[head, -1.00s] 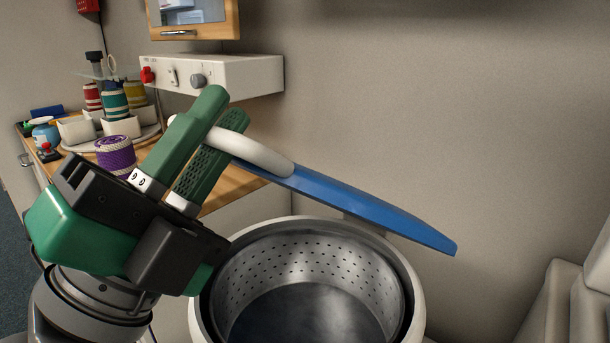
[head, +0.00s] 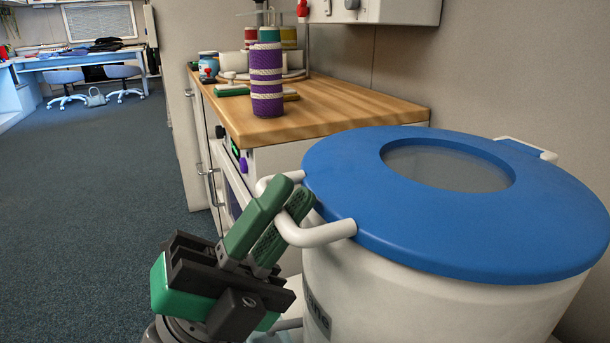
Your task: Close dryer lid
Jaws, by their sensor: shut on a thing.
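The blue dryer lid (head: 345,188) with its round clear window (head: 450,168) lies flat over the top of the white dryer drum (head: 420,312) at the right. No gap between lid and rim shows from this side. A white looped handle (head: 325,234) sticks out from the lid's near left edge. My gripper (head: 283,212) is at this handle, its green fingers on either side of the white bar and shut on it. The inside of the drum is hidden under the lid.
A wooden counter (head: 350,101) stands behind the dryer with a purple spool (head: 266,85) and other spools on it. A white control box (head: 380,10) is on the wall above. Open carpeted floor (head: 90,200) lies to the left, with a blue desk (head: 70,58) far off.

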